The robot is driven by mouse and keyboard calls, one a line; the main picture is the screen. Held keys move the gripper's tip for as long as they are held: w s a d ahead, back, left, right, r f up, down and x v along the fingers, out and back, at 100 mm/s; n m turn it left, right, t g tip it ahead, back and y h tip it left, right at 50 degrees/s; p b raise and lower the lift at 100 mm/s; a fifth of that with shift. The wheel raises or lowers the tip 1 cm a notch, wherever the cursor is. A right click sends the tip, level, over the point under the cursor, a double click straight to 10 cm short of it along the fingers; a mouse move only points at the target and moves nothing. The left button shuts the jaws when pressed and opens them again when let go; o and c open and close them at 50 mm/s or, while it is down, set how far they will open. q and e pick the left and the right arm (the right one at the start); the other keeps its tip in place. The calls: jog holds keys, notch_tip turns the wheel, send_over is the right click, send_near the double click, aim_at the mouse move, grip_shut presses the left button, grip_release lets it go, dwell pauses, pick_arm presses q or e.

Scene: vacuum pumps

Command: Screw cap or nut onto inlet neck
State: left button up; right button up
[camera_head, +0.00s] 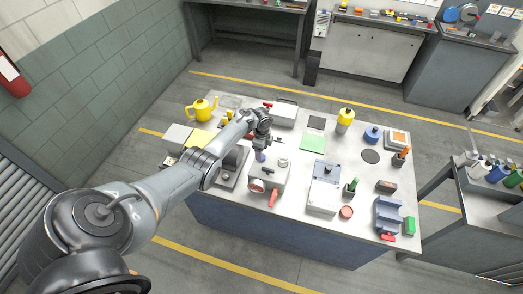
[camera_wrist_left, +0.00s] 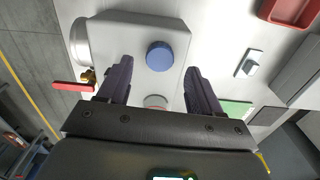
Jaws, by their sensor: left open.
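My left gripper (camera_head: 262,142) is open and empty, pointing down over the grey pump (camera_head: 270,174) near the left-middle of the table. The pump has a round gauge and a red handle. A round blue cap (camera_head: 260,156) shows just below the gripper. In the left wrist view the blue cap (camera_wrist_left: 160,56) sits on the pump's grey top (camera_wrist_left: 118,30), between and beyond my spread fingers, not touched by them. Whether it sits on a neck is hidden. A red-ringed round part (camera_wrist_left: 155,101) is partly covered by my gripper body. My right gripper is not in view.
A second grey unit (camera_head: 322,198) stands to the right, with a green-handled tool (camera_head: 351,187) beside it. A yellow can (camera_head: 202,109) and a yellow-topped bottle (camera_head: 345,118) stand at the back. A blue stand (camera_head: 387,214) is at the right front. A green mat (camera_head: 313,142) lies clear.

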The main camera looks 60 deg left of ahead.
pick_arm(q)
jog(key=shift+r, duration=0.65)
jog(key=shift+f, duration=0.1)
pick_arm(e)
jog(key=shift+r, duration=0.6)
